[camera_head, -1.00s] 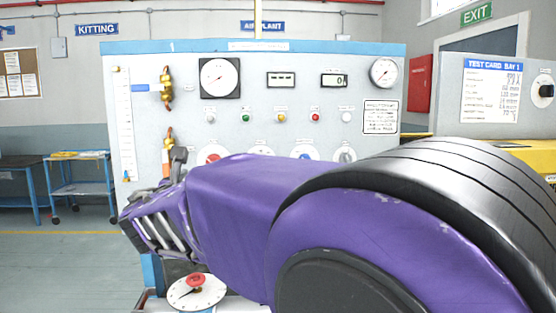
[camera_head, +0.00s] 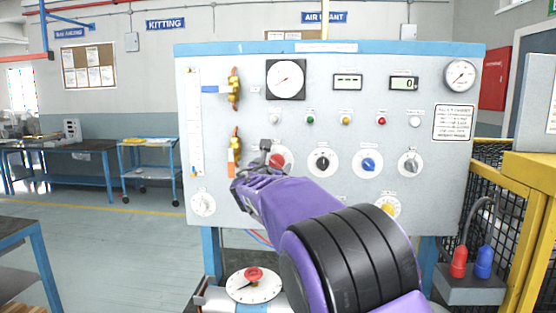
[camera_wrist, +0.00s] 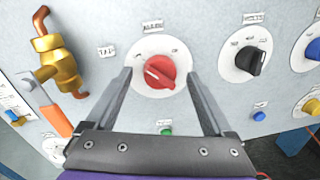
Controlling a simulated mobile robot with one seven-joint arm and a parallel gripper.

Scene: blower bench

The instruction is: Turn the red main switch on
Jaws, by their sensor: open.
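The red main switch (camera_head: 279,161) is a round red knob on a white dial, on the grey panel (camera_head: 330,120). In the head view my purple arm partly covers its left and lower side. In the wrist view the red knob (camera_wrist: 160,71) shows whole, with a pale pointer line toward the upper left of its dial. My gripper (camera_wrist: 160,75) is open, one finger on each side of the knob as seen from the wrist. The fingers look empty; whether they reach the knob's depth I cannot tell. In the head view my gripper (camera_head: 264,158) is at the panel beside the switch.
A black knob (camera_head: 322,161) and a blue knob (camera_head: 368,164) sit right of the switch. Brass valves (camera_head: 235,88) are at the left. A red knob on a separate white dial (camera_head: 253,284) is below the panel. A yellow frame (camera_head: 530,240) stands at right.

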